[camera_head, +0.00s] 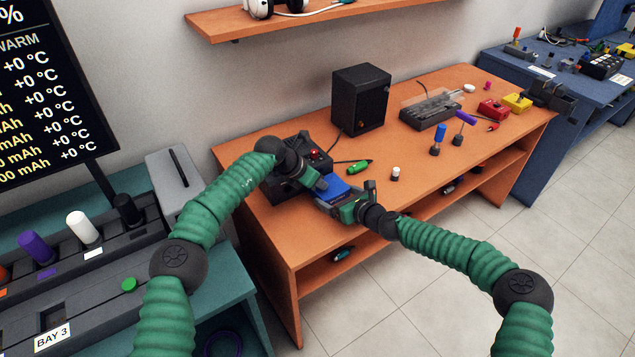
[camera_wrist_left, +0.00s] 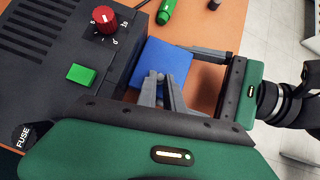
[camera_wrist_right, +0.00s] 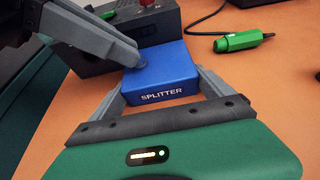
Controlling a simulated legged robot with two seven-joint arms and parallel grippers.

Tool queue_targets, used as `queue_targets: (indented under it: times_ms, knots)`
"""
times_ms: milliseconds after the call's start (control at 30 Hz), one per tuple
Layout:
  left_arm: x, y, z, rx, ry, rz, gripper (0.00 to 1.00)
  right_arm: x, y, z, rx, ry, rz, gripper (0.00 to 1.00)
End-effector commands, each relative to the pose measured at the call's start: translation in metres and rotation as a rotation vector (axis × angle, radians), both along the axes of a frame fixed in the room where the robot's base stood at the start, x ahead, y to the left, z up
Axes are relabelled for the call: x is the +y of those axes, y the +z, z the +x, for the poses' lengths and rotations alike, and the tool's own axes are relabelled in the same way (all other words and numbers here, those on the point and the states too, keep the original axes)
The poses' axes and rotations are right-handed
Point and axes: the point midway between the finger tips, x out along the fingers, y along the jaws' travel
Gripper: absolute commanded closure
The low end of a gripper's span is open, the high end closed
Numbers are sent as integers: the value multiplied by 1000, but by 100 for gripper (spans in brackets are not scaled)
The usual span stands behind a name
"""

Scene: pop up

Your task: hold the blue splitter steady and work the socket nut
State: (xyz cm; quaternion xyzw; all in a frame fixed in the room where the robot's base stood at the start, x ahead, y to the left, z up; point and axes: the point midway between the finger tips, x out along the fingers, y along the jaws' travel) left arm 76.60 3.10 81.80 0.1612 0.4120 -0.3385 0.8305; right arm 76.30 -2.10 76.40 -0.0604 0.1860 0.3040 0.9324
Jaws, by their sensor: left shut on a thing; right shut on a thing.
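The blue splitter (camera_head: 337,189) is a flat box on the orange bench, at the near side of a black device. It also shows in the left wrist view (camera_wrist_left: 167,62), and its "SPLITTER" label faces me in the right wrist view (camera_wrist_right: 163,92). My right gripper (camera_head: 347,205) is shut on the splitter, one finger along each side. My left gripper (camera_head: 321,186) reaches over the device and is shut on the small socket nut (camera_wrist_left: 160,76) on the splitter's top. The fingertips hide most of the nut, so I cannot tell how it is seated.
The black fuse device (camera_wrist_left: 65,45) with a red knob (camera_wrist_left: 104,17) and green button (camera_wrist_left: 81,74) stands close beside my left gripper. A black speaker-like box (camera_head: 361,100) stands behind.

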Motion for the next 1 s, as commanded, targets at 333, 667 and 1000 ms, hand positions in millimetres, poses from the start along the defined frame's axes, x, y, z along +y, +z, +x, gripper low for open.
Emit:
queue_targets:
  times_ms: [333,667,1000]
  knots:
    - [6,-2,1,-1,8,13,74,-4,0,2,-1,-9,-2,74]
    - [-6,-1,2,-3,4,10,74,-1,0,0,0,-2,-1,74]
    - [-10,1,2,-6,47,16,74,0,0,0,-1,0,-1,74]
